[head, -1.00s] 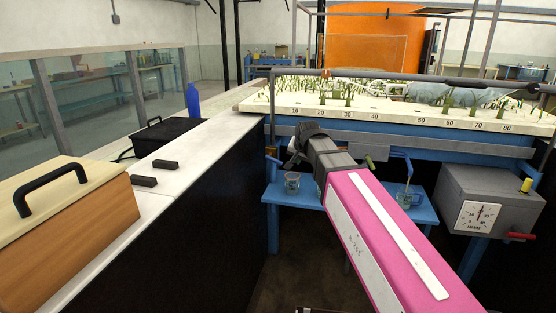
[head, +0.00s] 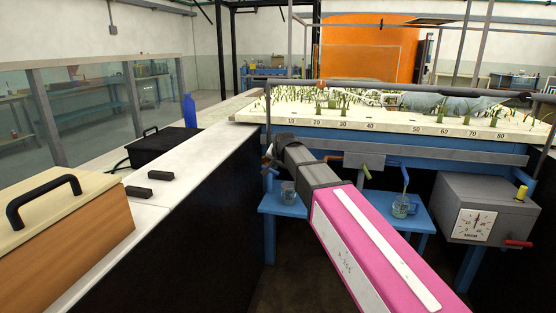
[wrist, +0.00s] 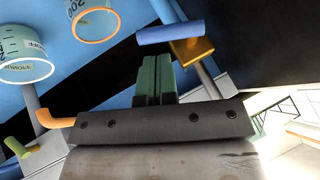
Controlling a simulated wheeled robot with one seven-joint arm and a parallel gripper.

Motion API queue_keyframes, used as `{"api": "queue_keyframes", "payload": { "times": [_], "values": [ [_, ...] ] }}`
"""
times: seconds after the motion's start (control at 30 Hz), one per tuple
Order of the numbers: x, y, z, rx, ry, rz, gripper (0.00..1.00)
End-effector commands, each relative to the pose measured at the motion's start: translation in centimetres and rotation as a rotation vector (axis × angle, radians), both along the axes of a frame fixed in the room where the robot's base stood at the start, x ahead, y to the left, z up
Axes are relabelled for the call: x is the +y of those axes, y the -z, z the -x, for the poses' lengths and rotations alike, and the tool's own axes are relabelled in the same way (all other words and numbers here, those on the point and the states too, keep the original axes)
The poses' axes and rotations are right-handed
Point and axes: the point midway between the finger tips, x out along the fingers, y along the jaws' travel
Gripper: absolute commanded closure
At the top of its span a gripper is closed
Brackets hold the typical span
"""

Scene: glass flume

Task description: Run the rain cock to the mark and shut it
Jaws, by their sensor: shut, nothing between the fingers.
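A cock with a blue bar handle (wrist: 170,32) and a brass body (wrist: 192,50) shows at the top of the wrist view. The frames do not show a name on it. My gripper's green fingers (wrist: 154,78) are shut and empty, pointing at this handle; whether they touch it I cannot tell. In the head view my gripper's tip is at the flume's left end, mostly hidden by my own wrist. A grey box (head: 488,205) at the right carries a white dial (head: 473,225), its needle pointing roughly straight up, with a yellow knob (head: 521,193) and a red lever (head: 517,243).
Blue shelves under the planted flume bed (head: 385,128) hold a left beaker (head: 288,192) and a right beaker (head: 403,206). A yellow-green handle (head: 367,172) hangs between them. A white counter (head: 175,180) with a wooden box (head: 75,215) runs along the left.

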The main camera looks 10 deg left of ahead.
Motion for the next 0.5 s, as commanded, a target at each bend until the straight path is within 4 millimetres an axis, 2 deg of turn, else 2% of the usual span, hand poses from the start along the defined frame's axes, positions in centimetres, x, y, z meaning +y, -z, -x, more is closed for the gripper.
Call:
{"api": "queue_keyframes", "payload": {
  "times": [0.03, 0.2, 0.5],
  "values": [
    [0.4, 0.8, -0.7, 0.002, 0.0, 0.001, 1.0],
    [0.9, 2.4, -1.9, 0.001, 0.0, 0.001, 1.0],
    [1.2, 3.4, -2.5, 0.001, 0.0, 0.001, 1.0]
  ]
}}
